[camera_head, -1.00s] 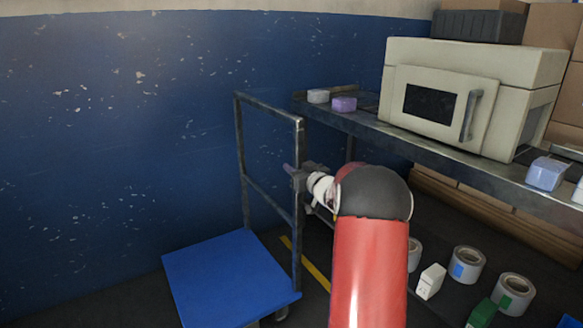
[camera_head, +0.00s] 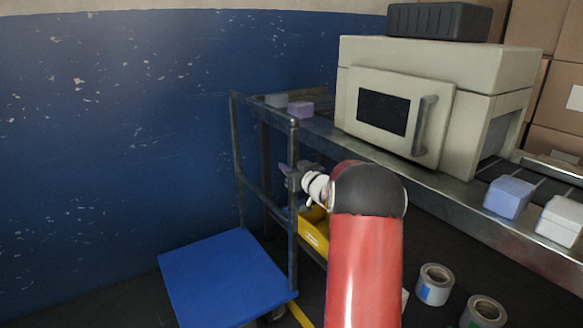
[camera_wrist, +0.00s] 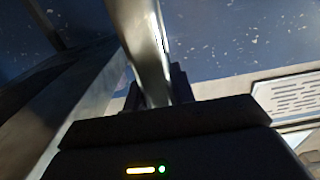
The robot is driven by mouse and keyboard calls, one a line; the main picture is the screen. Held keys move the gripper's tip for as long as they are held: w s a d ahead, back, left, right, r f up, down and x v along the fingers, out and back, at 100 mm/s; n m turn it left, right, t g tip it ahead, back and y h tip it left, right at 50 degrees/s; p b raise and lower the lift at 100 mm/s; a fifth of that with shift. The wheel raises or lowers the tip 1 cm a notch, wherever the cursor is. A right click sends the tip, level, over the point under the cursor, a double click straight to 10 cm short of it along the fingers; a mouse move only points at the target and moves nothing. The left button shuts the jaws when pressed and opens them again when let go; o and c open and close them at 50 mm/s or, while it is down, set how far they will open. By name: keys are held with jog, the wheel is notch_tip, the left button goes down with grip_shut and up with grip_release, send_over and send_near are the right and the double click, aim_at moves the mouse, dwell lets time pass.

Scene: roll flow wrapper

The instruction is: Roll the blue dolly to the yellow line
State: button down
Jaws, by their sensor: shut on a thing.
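The blue dolly (camera_head: 222,280) stands on the floor by the blue wall, with its flat blue deck to the left and a grey metal handle frame on its right side. My gripper (camera_head: 290,178) is shut on the near upright of that handle frame, at about mid-height. In the wrist view the metal post (camera_wrist: 146,50) runs down between my fingers (camera_wrist: 155,88). The yellow line (camera_head: 300,315) shows on the floor at the bottom, just right of the deck. Most of the line is hidden by the dolly and my arm.
A metal conveyor table (camera_head: 455,208) with a beige machine (camera_head: 440,95) and wrapped blocks (camera_head: 509,197) stands close on the right. A yellow bin (camera_head: 314,230) sits below it, behind the handle. Tape rolls (camera_head: 435,284) lie lower right. The blue wall (camera_head: 110,140) bounds the left.

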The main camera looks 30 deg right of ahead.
jog(key=shift+d, duration=0.35)
jog(key=c, duration=1.2)
grip_release()
jog(key=shift+o, duration=0.2)
jog(key=s, duration=0.8)
jog(key=shift+d+b, duration=0.15)
jog(key=shift+b, duration=0.3)
jog(key=shift+w, duration=0.1)
jog(key=s+a+r+m+g+h, duration=0.1)
jog(key=s+a+r+g+h, duration=0.15)
jog(key=s+a, duration=0.35)
jog(key=s+a+r+m+g+h, duration=0.1)
jog(key=s+a+r+g+h, duration=0.15)
jog(key=a, duration=0.55)
jog(key=s+a+f+g+y, duration=0.1)
jog(key=s+a+f+g, duration=0.1)
jog(key=s+a, duration=0.3)
jog(key=s+a+f+n+g+y, duration=0.1)
jog(key=s+a, duration=0.5)
jog(key=s, duration=0.6)
jog(key=s+a+f+g+y, duration=0.2)
jog(key=s+a+f+g, duration=0.2)
jog(key=s, duration=0.4)
jog(key=shift+s+a+f+n, duration=0.3)
jog(key=shift+a, duration=0.55)
